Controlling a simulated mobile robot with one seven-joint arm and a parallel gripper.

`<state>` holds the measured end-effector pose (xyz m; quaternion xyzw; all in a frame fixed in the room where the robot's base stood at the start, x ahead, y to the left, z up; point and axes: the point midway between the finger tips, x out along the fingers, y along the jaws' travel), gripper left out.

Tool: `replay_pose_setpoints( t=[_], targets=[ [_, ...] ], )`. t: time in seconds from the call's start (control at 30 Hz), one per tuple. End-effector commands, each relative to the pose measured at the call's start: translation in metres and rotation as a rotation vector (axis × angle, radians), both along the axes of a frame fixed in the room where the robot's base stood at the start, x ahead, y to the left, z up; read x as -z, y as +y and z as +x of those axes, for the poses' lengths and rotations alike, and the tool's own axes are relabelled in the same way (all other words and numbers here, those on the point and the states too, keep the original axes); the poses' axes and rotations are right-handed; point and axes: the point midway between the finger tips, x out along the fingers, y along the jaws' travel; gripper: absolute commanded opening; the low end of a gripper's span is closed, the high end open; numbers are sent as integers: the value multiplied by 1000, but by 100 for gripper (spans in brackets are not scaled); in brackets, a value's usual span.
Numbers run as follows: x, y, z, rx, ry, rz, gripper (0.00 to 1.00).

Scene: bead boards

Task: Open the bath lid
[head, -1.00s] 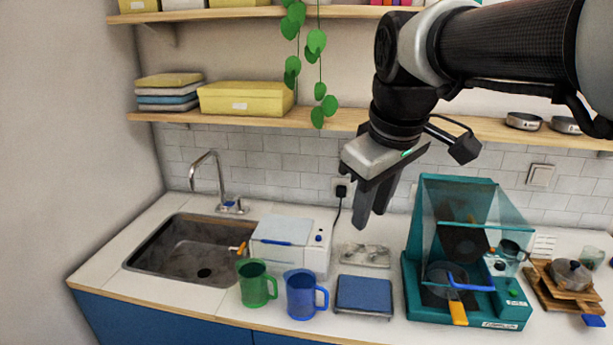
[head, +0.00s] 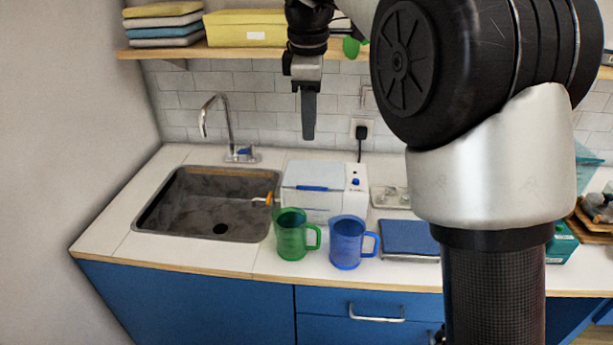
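The bath is a white box (head: 307,204) on the counter, right of the sink, with a blue handle strip (head: 313,188) along the front of its lid and a blue knob on its right panel. The lid (head: 312,174) looks closed. My gripper (head: 309,136) hangs pointing down above the bath, apart from it, in front of the tiled wall. Its fingers are seen edge-on, so the gap between them does not show.
A green mug (head: 291,235) and a blue mug (head: 346,243) stand in front of the bath. A blue-topped scale (head: 408,238) is to the right. The sink (head: 205,204) with a faucet (head: 229,130) is to the left. A shelf (head: 200,50) runs above.

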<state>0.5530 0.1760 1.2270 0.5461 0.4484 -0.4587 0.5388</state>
Motion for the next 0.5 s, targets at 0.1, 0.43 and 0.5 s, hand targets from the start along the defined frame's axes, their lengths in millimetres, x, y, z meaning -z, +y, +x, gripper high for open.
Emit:
replay_pose_setpoints(
  t=[0.1,0.43,0.5],
  targets=[
    [12,0,2,-2,2,-1,27],
    [78,0,13,-1,4,-1,27],
    [93,-1,15,0,3,-2,27]
  ],
)
